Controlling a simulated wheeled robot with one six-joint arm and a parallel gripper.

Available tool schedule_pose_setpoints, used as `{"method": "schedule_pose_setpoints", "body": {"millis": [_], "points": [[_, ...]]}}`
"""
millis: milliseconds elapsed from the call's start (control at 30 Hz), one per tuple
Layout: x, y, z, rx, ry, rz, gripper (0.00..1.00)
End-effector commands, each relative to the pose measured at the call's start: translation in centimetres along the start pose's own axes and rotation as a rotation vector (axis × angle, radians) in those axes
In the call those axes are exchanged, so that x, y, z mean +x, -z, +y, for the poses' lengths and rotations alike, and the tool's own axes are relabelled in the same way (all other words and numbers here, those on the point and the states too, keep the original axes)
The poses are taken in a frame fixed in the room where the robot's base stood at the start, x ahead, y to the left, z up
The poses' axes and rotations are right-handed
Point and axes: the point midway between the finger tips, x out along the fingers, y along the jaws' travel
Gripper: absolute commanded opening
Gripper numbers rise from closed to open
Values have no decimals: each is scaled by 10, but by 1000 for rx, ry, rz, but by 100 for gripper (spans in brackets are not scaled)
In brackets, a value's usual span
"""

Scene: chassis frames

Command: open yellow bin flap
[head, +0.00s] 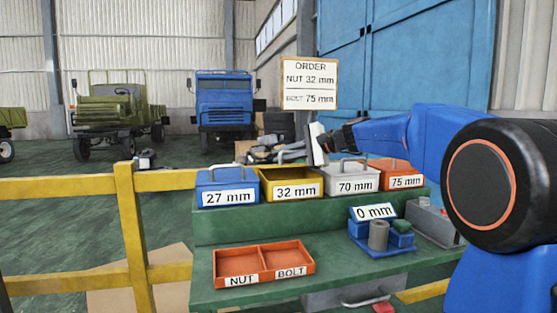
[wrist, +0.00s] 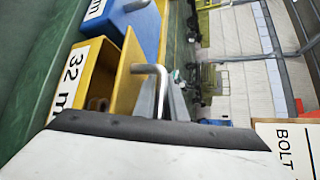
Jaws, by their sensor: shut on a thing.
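The yellow bin (head: 291,188), labelled 32 mm, stands on the green bench between the blue and grey bins. In the wrist view the yellow bin (wrist: 97,82) shows its flap (wrist: 135,75) lifted away from the front, and nuts are partly visible inside. A bent metal handle (wrist: 153,70) sticks out of the flap. My gripper (head: 284,150) is above and behind the yellow bin in the head view, shut on the handle; the grip itself is partly hidden. Its grey fingers (wrist: 174,101) show beside the handle in the wrist view.
The blue 27 mm bin (head: 228,188) is left of the yellow bin; the grey 70 mm (head: 352,183) and orange 75 mm (head: 403,174) bins are right. An orange NUT/BOLT tray (head: 263,262) and a scale (head: 380,240) are in front. An order sign (head: 310,82) hangs behind.

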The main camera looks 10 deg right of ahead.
Motion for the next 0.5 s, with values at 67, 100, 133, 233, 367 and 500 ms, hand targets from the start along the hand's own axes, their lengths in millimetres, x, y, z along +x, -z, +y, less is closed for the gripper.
{"method": "schedule_pose_setpoints", "body": {"millis": [67, 100, 133, 233, 367, 500], "points": [[-2, 2, -5, -1, 1, 1, 0], [-2, 3, -7, -1, 1, 1, 0], [-3, 3, -8, -1, 1, 1, 0], [-3, 5, -16, 31, -35, 2, 0], [-1, 7, -27, 91, -95, 3, 0], [2, 11, -40, 167, -170, 4, 0]]}}
